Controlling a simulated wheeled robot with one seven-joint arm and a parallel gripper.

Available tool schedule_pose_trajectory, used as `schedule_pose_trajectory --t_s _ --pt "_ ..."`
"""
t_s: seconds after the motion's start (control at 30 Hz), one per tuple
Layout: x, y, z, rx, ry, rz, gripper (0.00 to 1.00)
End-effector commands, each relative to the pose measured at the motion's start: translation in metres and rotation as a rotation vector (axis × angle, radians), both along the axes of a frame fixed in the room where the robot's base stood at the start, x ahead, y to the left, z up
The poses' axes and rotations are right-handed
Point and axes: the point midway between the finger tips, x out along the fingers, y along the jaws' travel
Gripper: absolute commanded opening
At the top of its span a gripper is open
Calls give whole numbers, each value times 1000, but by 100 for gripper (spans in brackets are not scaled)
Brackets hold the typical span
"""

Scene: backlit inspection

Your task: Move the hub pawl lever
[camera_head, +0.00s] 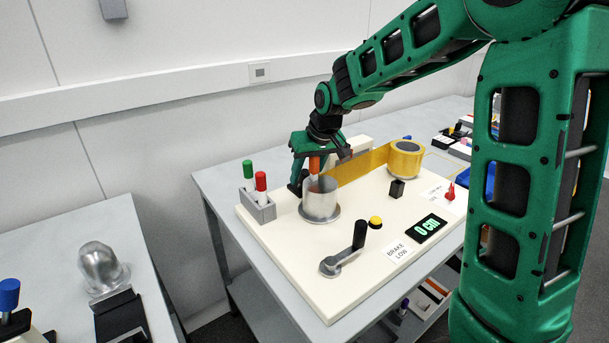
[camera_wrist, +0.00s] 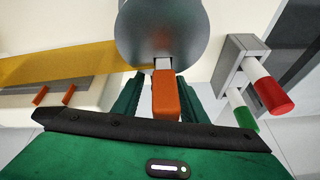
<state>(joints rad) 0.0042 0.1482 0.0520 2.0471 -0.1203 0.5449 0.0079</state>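The hub pawl lever has an orange grip (camera_head: 314,164) and stands at the metal hub (camera_head: 320,200) on the cream board. In the wrist view the orange lever (camera_wrist: 165,95) points from the silver hub (camera_wrist: 165,30) toward my palm. My gripper (camera_head: 312,158) is over the hub's far side. In the wrist view the green fingers of my gripper (camera_wrist: 166,82) are one on each side of the lever. A gap shows on both sides, so they appear open around it, not closed on it. The fingers are partly hidden in the head view.
A yellow band (camera_head: 357,165) runs from the hub to a yellow roll (camera_head: 406,159). A grey holder (camera_head: 258,207) with green and red markers stands left of the hub. A black crank (camera_head: 345,253), a yellow button (camera_head: 375,222) and a display (camera_head: 427,228) reading 0 cm are in front.

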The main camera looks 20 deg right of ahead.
Motion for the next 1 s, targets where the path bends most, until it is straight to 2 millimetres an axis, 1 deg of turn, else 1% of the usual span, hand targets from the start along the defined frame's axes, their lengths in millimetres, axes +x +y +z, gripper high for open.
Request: schedule_pose_trajectory --t_s 0.27,0.3,0.37,0.4,0.43,0.47,0.77,1.0 --pt "1 0 -2 0 0 0 39" --pt "1 0 -2 0 0 0 34" --pt "1 0 -2 0 0 0 20" --pt "1 0 -2 0 0 0 10" --pt "1 0 -2 0 0 0 3" --pt "1 0 -2 0 0 0 0" --pt "2 1 -1 -5 13 1 0" --pt "9 1 1 -28 84 0 0"
